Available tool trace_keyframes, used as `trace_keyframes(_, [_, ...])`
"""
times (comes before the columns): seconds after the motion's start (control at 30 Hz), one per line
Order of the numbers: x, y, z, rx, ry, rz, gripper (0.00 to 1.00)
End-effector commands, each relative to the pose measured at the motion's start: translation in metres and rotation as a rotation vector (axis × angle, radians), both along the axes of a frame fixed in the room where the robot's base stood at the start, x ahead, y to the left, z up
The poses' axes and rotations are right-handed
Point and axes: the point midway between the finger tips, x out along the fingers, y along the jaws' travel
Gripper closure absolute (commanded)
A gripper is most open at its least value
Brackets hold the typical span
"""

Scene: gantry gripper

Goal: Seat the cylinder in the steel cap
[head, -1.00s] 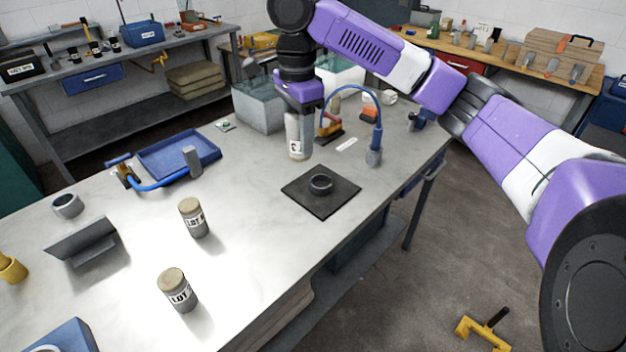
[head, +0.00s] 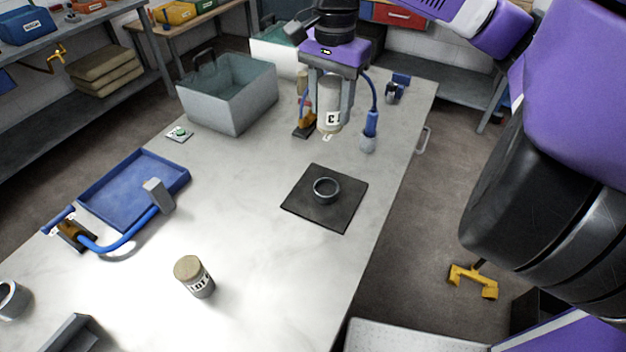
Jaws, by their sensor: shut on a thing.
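My gripper (head: 329,100) is shut on a pale cylinder (head: 329,103) with a black-and-white label. The cylinder hangs upright between the two fingers and appears to be clear of the table. The steel cap (head: 326,196) is a short grey ring, open at the top and empty. It sits on a square black mat (head: 305,207) in the middle of the table. The cylinder is beyond the cap in the head view and apart from it. The exact height of the cylinder's bottom is hard to tell.
Another labelled cylinder (head: 200,285) stands at the front. A blue tray (head: 104,208) and blue hose (head: 125,245) lie left. A grey bin (head: 240,105) stands at the back left. A blue-handled tool (head: 370,128) stands close right of the held cylinder. The table around the mat is clear.

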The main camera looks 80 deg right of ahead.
Motion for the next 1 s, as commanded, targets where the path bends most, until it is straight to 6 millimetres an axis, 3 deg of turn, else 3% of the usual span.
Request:
trace_keyframes(0.17, [0.0,0.001,-0.025,0.004,0.001,0.016,1.0])
trace_keyframes(0.7, [0.001,0.0,-0.144,0.001,0.0,0.015,1.0])
trace_keyframes(1.0, [0.001,0.0,-0.166,0.0,0.0,0.014,1.0])
